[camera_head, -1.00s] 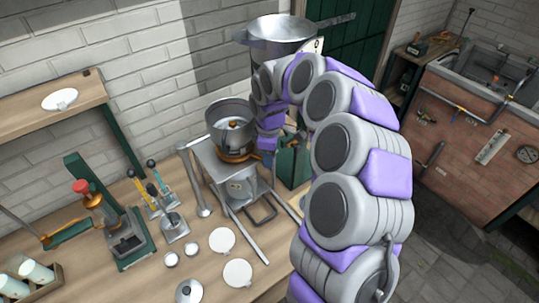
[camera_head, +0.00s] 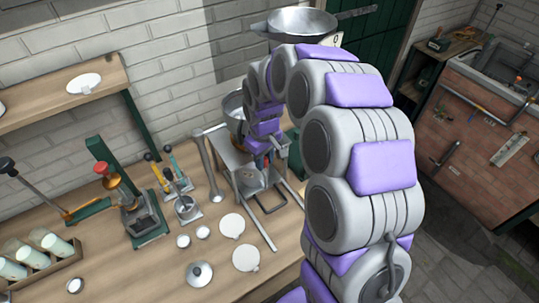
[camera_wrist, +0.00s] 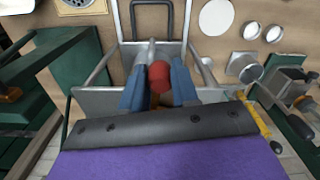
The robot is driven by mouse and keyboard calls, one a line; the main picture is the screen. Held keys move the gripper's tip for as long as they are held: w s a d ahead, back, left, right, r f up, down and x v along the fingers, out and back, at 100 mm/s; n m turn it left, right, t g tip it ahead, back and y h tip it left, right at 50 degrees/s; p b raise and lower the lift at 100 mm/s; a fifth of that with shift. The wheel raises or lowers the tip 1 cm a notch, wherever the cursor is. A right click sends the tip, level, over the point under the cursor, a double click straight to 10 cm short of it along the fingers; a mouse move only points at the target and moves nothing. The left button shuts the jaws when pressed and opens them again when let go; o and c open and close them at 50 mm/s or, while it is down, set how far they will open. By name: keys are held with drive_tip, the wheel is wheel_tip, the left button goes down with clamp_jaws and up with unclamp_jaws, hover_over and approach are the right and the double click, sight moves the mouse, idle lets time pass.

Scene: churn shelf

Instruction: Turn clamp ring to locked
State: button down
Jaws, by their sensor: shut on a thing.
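A metal pot (camera_head: 232,105) sits on a grey metal stand (camera_head: 220,154) in the head view, partly hidden behind my arm. The orange clamp ring under the pot is hidden from view now. My gripper (camera_head: 268,162) is at the front of the stand, its fingers small and partly covered. In the wrist view my gripper's blue fingers (camera_wrist: 160,70) are shut on a red knob (camera_wrist: 160,80) at the end of a short grey bar (camera_wrist: 152,48). Whether that bar belongs to the clamp ring I cannot tell.
A press with a red knob (camera_head: 107,168), several small tools, white discs (camera_head: 231,225) and a lidded dish (camera_head: 199,273) lie on the wooden bench to the left. A large pan (camera_head: 303,20) stands high behind my arm. A wooden shelf (camera_head: 60,98) is at the left.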

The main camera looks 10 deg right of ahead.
drive_tip(key=shift+w+a+r, duration=0.1)
drive_tip(key=shift+a+r, duration=0.05)
drive_tip(key=shift+a, duration=0.1)
drive_tip(key=c, duration=0.8)
unclamp_jaws()
drive_tip(key=shift+a, duration=0.1)
drive_tip(key=shift+c, duration=0.2)
wheel_tip(320, 180, up, 17)
drive_tip(key=p, duration=0.2)
